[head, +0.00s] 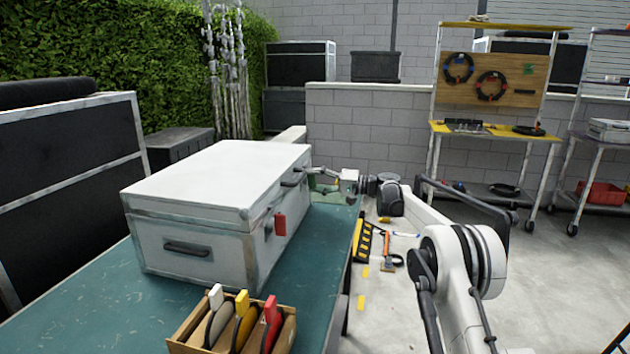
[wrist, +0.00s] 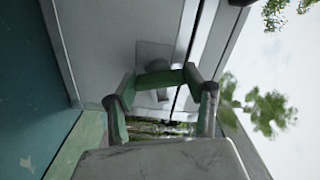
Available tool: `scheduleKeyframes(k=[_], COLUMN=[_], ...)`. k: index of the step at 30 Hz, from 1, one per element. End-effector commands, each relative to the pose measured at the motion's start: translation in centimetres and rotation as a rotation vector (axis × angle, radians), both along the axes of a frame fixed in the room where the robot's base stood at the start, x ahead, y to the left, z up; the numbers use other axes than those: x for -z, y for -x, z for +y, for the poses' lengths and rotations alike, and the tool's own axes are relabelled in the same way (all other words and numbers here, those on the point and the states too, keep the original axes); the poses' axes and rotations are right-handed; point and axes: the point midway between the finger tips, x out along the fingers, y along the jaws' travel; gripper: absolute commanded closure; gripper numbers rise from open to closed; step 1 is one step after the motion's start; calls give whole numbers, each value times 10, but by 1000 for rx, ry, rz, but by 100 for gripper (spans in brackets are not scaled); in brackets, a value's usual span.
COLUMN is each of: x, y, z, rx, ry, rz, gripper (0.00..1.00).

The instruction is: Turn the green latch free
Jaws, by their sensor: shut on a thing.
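A white case (head: 215,190) with metal edges stands closed on the teal table (head: 310,262). The green latch (wrist: 160,77) is on the case's front face beside the lid seam, seen close up in the wrist view. My gripper (wrist: 160,88) has a finger on each side of the latch and is shut on it. In the head view my gripper (head: 318,174) reaches the far end of the case's front face, and the latch is small and mostly hidden there.
A red latch (head: 280,223) and a dark handle (head: 292,183) are on the same face. A cardboard box (head: 190,346) with white, yellow and red-topped items stands at the table's near edge. A shelf cart (head: 490,131) stands behind, and tools lie on the floor at right.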

Motion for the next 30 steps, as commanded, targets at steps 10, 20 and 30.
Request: scheduleKeyframes(k=[10,20,30], x=[0,1,0], y=[0,0,0], z=[0,0,0], rx=[0,-1,0], ry=[-37,-51,-53], rz=[225,313,321], gripper=[79,79,79])
